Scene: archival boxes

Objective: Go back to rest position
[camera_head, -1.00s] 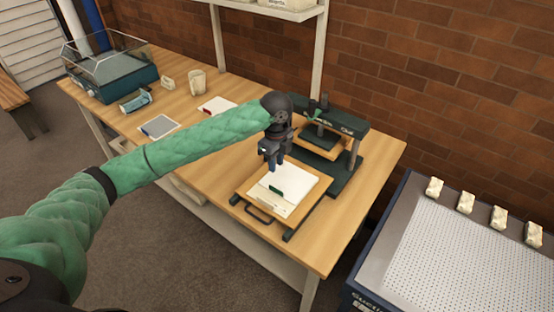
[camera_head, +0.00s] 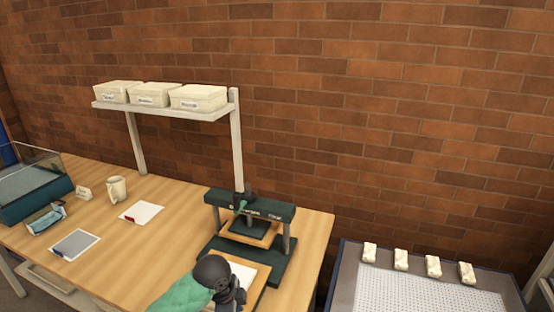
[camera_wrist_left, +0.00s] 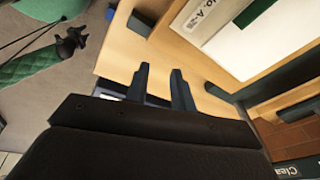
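My left gripper (camera_wrist_left: 160,72) shows two dark fingers apart with nothing between them in the left wrist view. In the head view the left wrist sits at the bottom edge, in front of the press, and the fingers are cut off. A wooden board (camera_head: 258,290) with a white sheet (camera_head: 240,272) lies before the dark green press (camera_head: 250,212). In the left wrist view the sheet (camera_wrist_left: 222,22) bears print and a green strip (camera_wrist_left: 254,12), to the right of the fingers. A green sleeve with a dark end (camera_wrist_left: 70,42), apparently my right arm, shows there too; its fingers are unclear.
The wooden table (camera_head: 180,236) holds a mug (camera_head: 116,189), a white card (camera_head: 141,212), a grey pad (camera_head: 74,245) and a clear-topped case (camera_head: 35,188). A shelf (camera_head: 165,111) with three boxes stands behind. A perforated table (camera_head: 425,298) with several pale blocks is at right.

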